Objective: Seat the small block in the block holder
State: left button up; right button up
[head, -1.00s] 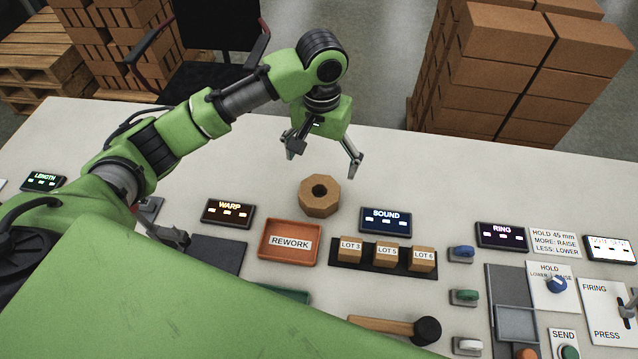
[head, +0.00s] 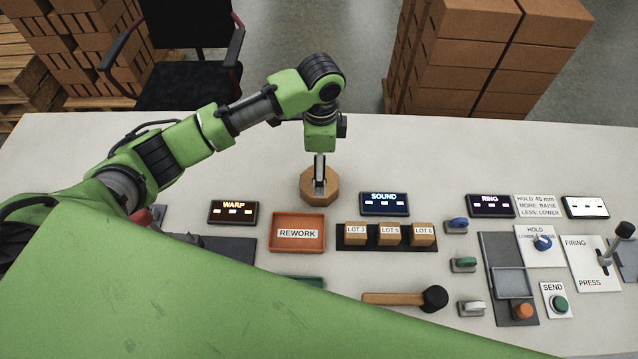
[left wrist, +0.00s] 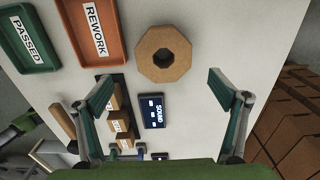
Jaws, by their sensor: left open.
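An octagonal tan block with a round hole (head: 332,183) stands on the table, and it also shows in the left wrist view (left wrist: 164,67). My left gripper (head: 320,178) points down in front of or over it, seen edge-on. In the left wrist view its fingers (left wrist: 162,90) are wide apart with nothing between them, and the octagonal block shows beyond them. Small blocks labelled LOT 3 (head: 356,236), LOT 5 (head: 389,236) and LOT 6 (head: 423,236) stand in a row on a black holder (head: 372,247). I cannot tell which is the task's small block.
An orange REWORK tray (head: 297,248) lies left of the row, a green PASSED tray (left wrist: 25,62) beside it. A mallet (head: 400,298) lies in front. Displays such as SOUND (head: 384,204), switches and a lever (head: 624,230) occupy the right. The table's back is clear.

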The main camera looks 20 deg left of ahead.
pick_arm(q)
notch_tip(320, 180, down, 4)
jog(key=shift+r, duration=0.25)
jog(key=f, duration=0.1)
jog(key=f+p, duration=0.1)
jog(key=f, duration=0.2)
jog(key=shift+w+a+f, duration=0.2)
jog(key=shift+w+f, duration=0.05)
jog(key=shift+f, duration=0.5)
jog(key=shift+c, duration=0.4)
